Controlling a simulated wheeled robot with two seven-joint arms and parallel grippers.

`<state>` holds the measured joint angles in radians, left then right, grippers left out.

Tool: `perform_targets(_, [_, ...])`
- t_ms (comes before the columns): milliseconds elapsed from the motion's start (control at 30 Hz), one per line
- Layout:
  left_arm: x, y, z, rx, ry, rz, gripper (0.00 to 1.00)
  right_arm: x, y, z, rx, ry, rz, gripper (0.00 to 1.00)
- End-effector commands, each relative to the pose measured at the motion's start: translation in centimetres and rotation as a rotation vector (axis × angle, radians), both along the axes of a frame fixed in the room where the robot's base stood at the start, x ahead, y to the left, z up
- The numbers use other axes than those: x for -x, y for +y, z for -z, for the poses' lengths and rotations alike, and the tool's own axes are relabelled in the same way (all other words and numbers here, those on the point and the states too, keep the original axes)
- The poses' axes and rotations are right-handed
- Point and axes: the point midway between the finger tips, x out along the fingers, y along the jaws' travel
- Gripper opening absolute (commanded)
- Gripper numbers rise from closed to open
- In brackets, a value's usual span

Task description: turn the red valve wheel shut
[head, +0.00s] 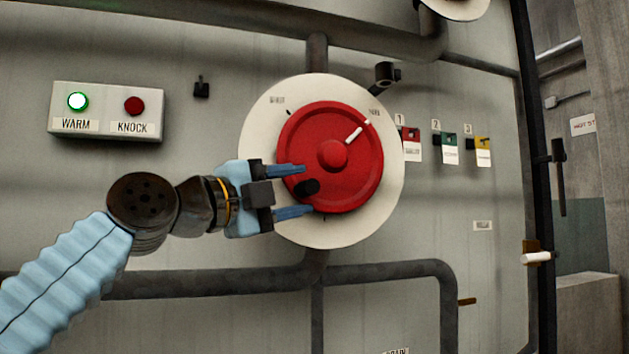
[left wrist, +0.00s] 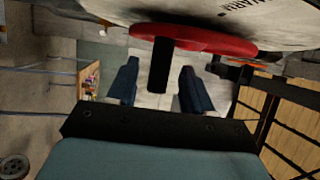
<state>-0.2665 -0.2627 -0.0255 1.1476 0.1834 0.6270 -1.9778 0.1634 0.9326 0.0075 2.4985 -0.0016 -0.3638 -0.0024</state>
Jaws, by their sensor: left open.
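The red valve wheel (head: 355,175) is mounted on a round cream dial plate (head: 257,140) on the grey panel. A white pointer mark on the wheel points to the upper right. A black handle knob (head: 307,188) sticks out from the wheel's lower left. My left gripper (head: 292,190) is open, with its blue fingers above and below the knob. In the left wrist view, the black knob (left wrist: 160,67) stands between the two open fingers (left wrist: 158,88), with a gap on each side. The red wheel (left wrist: 190,38) shows edge-on there. My right gripper is in neither view.
A box with a lit WARM lamp (head: 78,101) and a red KNOCK lamp (head: 134,105) is at the left. Numbered coloured tags (head: 449,150) hang to the right of the dial. Dark pipes (head: 390,268) run above and below it. A dark bracket (head: 386,73) sits at the dial's upper right edge.

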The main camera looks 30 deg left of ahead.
Motion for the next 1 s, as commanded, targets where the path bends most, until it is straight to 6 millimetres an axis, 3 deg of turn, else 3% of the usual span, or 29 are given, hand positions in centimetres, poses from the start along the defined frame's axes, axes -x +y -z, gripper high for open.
perform_targets(100, [-2.2, -0.7, -0.6, -0.001, 0.002, 0.000, 0.51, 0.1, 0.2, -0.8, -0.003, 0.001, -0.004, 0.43])
perform_targets(233, [-3.7, -1.2, -0.8, 0.001, 0.001, 0.000, 0.51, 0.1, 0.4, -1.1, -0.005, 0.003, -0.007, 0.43])
perform_targets(633, [-4.4, -1.4, -0.8, 0.001, -0.001, 0.000, 0.51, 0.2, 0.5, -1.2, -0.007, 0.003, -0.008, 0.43])
perform_targets(933, [-4.4, -1.4, -0.8, 0.001, 0.000, 0.000, 0.05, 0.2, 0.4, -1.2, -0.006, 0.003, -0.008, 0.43])
perform_targets(1000, [-4.4, -1.4, -0.8, 0.001, 0.000, 0.000, 0.00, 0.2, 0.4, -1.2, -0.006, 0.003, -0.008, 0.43])
